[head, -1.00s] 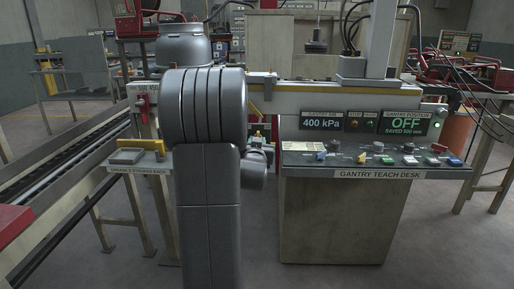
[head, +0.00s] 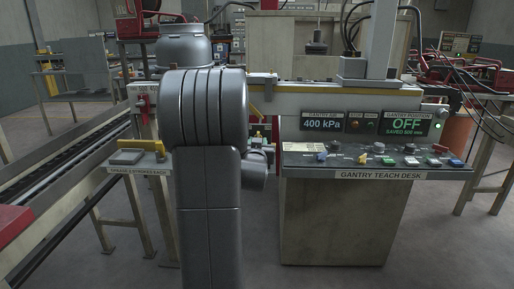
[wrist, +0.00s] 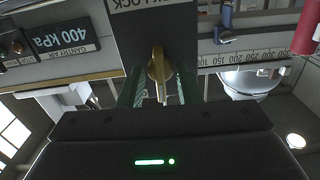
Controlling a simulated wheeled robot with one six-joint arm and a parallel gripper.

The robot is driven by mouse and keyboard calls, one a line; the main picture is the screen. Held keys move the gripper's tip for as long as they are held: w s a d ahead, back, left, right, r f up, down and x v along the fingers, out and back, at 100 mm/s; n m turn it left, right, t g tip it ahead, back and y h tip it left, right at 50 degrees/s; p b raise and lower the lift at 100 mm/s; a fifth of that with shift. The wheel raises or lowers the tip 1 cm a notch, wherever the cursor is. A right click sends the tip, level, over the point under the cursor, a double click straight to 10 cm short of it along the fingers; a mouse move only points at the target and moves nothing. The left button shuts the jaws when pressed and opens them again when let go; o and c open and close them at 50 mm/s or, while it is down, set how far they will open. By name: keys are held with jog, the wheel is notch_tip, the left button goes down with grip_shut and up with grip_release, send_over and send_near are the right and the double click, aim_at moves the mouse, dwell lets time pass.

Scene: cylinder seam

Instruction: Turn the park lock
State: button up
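The park lock is a brass-yellow knob (wrist: 157,66) on a dark plate (wrist: 152,30) in the wrist view, which shows the scene upside down. A label at the top edge is cut off, with "LOCK" partly readable. My gripper (wrist: 159,86) has its two fingers apart, one on each side of the knob. A narrow gap seems to show between the knob and the fingers; I cannot tell whether either touches. In the head view my arm hides the gripper and the knob.
The gantry teach desk (head: 333,220) with several coloured controls stands right of my arm. Its displays read 400 kPa (head: 321,122) and OFF (head: 406,123). A ruled rail (wrist: 245,57) runs beside the plate. A yellow-handled side shelf (head: 140,160) stands at left.

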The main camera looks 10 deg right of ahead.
jog(key=v, duration=1.3)
jog(key=shift+s, duration=0.3)
jog(key=shift+w, duration=0.1)
jog(key=x, duration=1.3)
jog(key=shift+w, duration=0.3)
jog(key=shift+s, duration=0.1)
